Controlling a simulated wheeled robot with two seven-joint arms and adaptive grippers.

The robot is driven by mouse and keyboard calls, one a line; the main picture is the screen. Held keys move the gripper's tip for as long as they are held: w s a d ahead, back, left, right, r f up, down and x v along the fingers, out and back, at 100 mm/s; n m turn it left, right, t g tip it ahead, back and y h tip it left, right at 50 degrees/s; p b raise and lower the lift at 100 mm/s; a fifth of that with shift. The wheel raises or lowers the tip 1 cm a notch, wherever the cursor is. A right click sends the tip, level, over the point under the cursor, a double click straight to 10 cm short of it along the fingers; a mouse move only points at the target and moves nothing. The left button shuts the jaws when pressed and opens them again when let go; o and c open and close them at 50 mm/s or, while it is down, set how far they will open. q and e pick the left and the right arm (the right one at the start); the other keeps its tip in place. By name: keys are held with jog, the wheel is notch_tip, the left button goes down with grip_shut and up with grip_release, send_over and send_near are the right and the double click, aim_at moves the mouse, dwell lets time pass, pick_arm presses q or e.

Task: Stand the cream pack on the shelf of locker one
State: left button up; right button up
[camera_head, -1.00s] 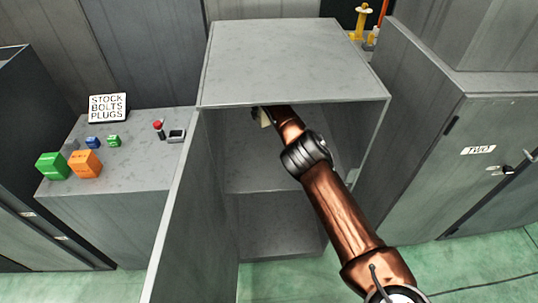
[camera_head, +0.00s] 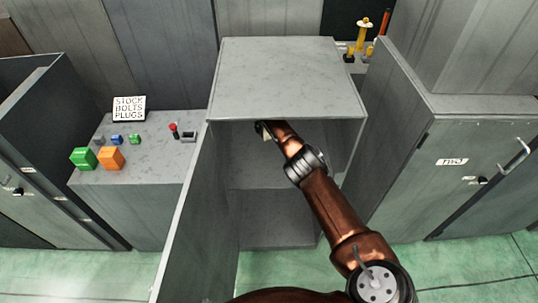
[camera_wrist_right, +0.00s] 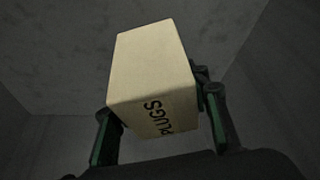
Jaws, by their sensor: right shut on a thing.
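The cream pack (camera_wrist_right: 150,70), a box marked PLUGS, sits between the fingers of my right gripper (camera_wrist_right: 160,117) in the right wrist view. The gripper is shut on it, and the pack looks tilted there. In the head view, my right arm reaches into the open grey locker (camera_head: 285,75), with the gripper (camera_head: 263,130) just under its top. Only a sliver of the pack shows there. The locker's shelf (camera_head: 255,172) lies below the gripper; the gap between pack and shelf cannot be told. My left gripper is not in view.
The locker's open door (camera_head: 190,215) stands at its left. A closed locker marked TWO (camera_head: 440,175) stands to the right. A low cabinet (camera_head: 160,160) on the left bears a STOCK BOLTS PLUGS sign (camera_head: 129,108), green and orange blocks (camera_head: 110,158) and small items.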

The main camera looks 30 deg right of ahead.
jog(key=shift+s+a+r+p, duration=0.2)
jog(key=shift+s+r+p, duration=0.3)
jog(key=shift+p, duration=0.1)
jog(key=shift+s+a+f+p, duration=0.2)
jog(key=shift+s+p, duration=0.1)
jog(key=shift+p, duration=0.05)
jog(key=s+a+p, duration=0.1)
jog(key=s+a, duration=0.1)
jog(key=s, duration=0.1)
jog(key=s+a+f+p, duration=0.1)
jog(key=s, duration=0.2)
jog(key=s+a+p, duration=0.1)
jog(key=s+a, duration=0.1)
jog(key=s, duration=0.1)
jog(key=shift+a+f+p, duration=0.3)
jog(key=shift+f, duration=0.9)
notch_tip(320, 180, down, 4)
jog(key=shift+r+b, duration=0.1)
jog(key=shift+b, duration=0.5)
jog(key=shift+s+f, duration=0.1)
jog(key=shift+f, duration=0.2)
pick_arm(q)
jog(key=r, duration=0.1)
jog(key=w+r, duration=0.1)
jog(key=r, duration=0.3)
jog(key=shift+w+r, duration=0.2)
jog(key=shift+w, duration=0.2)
pick_arm(e)
jog(key=shift+s+a+r, duration=0.1)
jog(key=shift+r, duration=0.05)
